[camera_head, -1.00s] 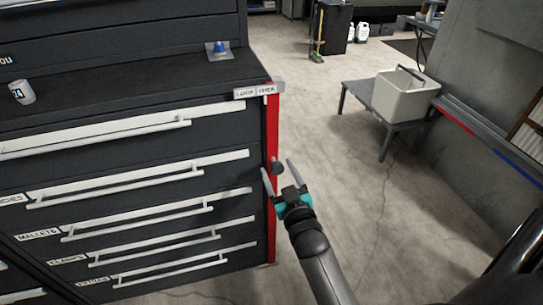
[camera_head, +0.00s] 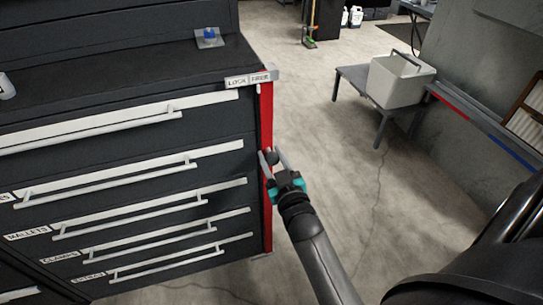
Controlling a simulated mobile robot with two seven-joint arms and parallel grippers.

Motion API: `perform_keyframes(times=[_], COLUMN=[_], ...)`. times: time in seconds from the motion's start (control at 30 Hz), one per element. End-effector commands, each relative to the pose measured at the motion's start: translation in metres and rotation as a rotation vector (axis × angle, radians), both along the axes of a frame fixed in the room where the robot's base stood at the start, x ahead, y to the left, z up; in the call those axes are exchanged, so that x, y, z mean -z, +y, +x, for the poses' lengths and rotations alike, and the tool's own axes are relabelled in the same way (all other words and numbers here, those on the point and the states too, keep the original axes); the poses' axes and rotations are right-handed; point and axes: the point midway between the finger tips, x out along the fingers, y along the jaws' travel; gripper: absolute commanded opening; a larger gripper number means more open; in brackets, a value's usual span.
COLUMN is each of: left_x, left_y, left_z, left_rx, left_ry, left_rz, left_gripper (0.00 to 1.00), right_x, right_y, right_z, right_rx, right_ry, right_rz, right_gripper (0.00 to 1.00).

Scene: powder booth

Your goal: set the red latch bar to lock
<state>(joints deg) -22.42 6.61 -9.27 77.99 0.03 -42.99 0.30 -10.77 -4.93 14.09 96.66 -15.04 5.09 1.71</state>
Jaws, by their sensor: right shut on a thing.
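The red latch bar (camera_head: 266,118) stands upright along the right front edge of the dark drawer cabinet (camera_head: 150,205). A small plate (camera_head: 250,80) at its top reads LOCK on the left and FREE on the right. The bar's top lies near the FREE side. A dark round knob (camera_head: 272,157) sticks out from the bar about halfway up. My right gripper (camera_head: 272,156) is shut on the knob, one finger on each side. My left gripper is not in view.
Several drawers with long pale handles (camera_head: 125,180) face forward, left of the bar. A blue-topped item (camera_head: 209,37) stands on the cabinet top. A grey bin (camera_head: 400,80) sits on a low bench (camera_head: 352,78) at right. The floor between is clear.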

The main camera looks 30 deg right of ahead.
Motion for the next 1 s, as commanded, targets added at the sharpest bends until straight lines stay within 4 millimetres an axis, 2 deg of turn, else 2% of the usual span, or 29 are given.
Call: perform_keyframes(times=[0.03, 0.2, 0.23, 1.0], left_x=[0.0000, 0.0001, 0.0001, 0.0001], left_y=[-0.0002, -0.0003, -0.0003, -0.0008], left_z=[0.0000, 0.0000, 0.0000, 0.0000], left_rx=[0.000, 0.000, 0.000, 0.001], left_ry=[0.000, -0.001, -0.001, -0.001], left_rz=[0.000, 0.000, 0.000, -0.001], left_gripper=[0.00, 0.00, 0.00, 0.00], right_x=[0.0000, 0.0000, -0.0001, -0.0004], right_y=[0.0002, 0.0002, 0.0002, 0.0002], right_z=[0.0001, 0.0001, 0.0002, 0.0005], right_rx=[0.000, 0.000, 0.000, -0.001], right_ry=[0.000, 0.000, 0.000, -0.001], right_rz=[0.000, 0.000, 0.000, 0.000], right_gripper=[0.20, 0.01, 0.00, 0.00])
